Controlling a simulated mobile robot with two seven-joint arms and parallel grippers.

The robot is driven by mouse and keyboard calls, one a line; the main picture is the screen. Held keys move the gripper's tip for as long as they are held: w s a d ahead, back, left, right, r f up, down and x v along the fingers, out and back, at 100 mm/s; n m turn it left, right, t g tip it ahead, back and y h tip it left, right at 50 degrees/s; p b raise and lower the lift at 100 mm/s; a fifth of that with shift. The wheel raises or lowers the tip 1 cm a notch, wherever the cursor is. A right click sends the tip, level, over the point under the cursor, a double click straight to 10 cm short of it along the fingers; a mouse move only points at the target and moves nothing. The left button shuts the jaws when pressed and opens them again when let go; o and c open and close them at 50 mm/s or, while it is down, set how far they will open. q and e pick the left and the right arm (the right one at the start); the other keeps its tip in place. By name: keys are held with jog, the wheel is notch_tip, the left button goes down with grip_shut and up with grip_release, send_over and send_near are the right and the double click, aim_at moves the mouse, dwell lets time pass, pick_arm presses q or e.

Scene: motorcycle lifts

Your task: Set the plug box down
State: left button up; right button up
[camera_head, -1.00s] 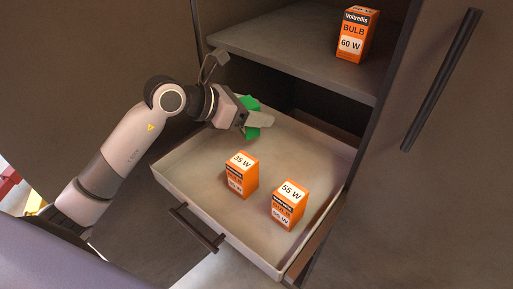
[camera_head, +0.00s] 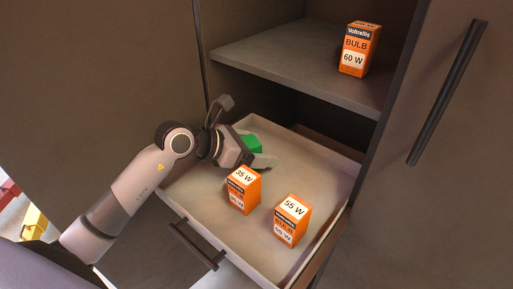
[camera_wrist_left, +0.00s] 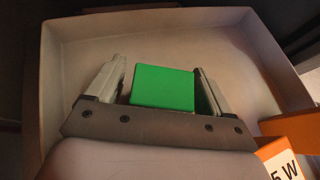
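The plug box is a plain green box. In the head view the green box (camera_head: 253,143) is low in the far left part of the open drawer, partly hidden by my left gripper (camera_head: 262,160). In the left wrist view the green box (camera_wrist_left: 163,88) lies between the two fingers of my left gripper (camera_wrist_left: 160,75). Narrow gaps show between the fingers and its sides, so the gripper looks open around it. The box appears to rest on the drawer floor, though its underside is hidden. My right gripper is not in view.
The pale drawer (camera_head: 190,215) also holds an orange 35 W bulb box (camera_head: 243,190), close to my gripper, and a 55 W box (camera_head: 291,221). A 60 W box (camera_head: 359,50) stands on the shelf (camera_head: 300,62) above. The drawer's far right floor is clear.

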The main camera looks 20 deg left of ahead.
pick_arm(q)
jog(key=shift+r, duration=0.2)
jog(key=shift+s+a+r, duration=0.1)
jog(key=shift+s+a, duration=0.1)
jog(key=shift+a, duration=0.05)
jog(key=v, duration=1.1)
jog(key=shift+p, duration=0.3)
jog(key=shift+s, duration=0.15)
